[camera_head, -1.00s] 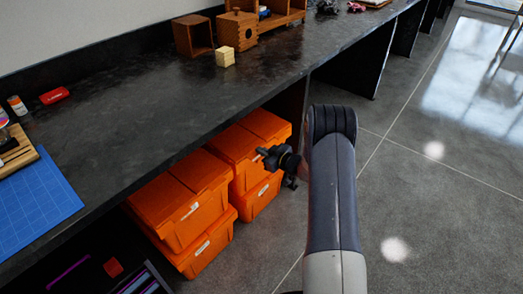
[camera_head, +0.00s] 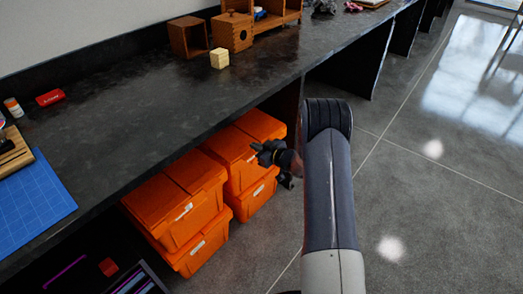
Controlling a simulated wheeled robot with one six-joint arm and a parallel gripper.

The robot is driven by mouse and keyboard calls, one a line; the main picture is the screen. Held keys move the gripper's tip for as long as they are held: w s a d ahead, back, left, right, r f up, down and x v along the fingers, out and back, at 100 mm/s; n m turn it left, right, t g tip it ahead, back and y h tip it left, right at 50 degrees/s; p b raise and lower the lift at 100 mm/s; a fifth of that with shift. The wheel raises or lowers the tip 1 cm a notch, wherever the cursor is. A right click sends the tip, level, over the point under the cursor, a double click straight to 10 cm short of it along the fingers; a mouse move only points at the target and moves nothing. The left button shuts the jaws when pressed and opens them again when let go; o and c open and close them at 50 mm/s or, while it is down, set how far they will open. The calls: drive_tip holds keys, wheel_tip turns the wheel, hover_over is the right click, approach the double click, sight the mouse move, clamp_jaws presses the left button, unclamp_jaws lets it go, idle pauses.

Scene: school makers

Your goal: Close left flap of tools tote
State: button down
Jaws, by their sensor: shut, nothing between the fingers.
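Orange lidded totes stand in two stacks under the dark counter. The near stack has an upper tote (camera_head: 180,207) and a lower tote (camera_head: 203,249); the upper one's two lid flaps lie flat. The far stack has an upper tote (camera_head: 237,160) and a lower tote (camera_head: 256,196); its lid also looks flat, partly hidden by the counter edge and my gripper. I cannot tell which tote is the tools one, as the labels are too small to read. My gripper (camera_head: 259,153) is shut and empty, in front of the far upper tote's right side; I cannot tell whether it touches.
The counter (camera_head: 150,115) overhangs the totes. On it are a blue cutting mat (camera_head: 32,202), a red case (camera_head: 50,97), a pale block (camera_head: 219,59) and a wooden box (camera_head: 232,33). A dark panel (camera_head: 345,65) stands beyond the totes. Floor to the right is clear.

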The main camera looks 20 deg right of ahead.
drive_tip(key=p+v, duration=0.1)
drive_tip(key=v, duration=0.9)
drive_tip(key=shift+d+r, duration=0.2)
drive_tip(key=shift+r, duration=0.15)
drive_tip(key=shift+w, duration=0.15)
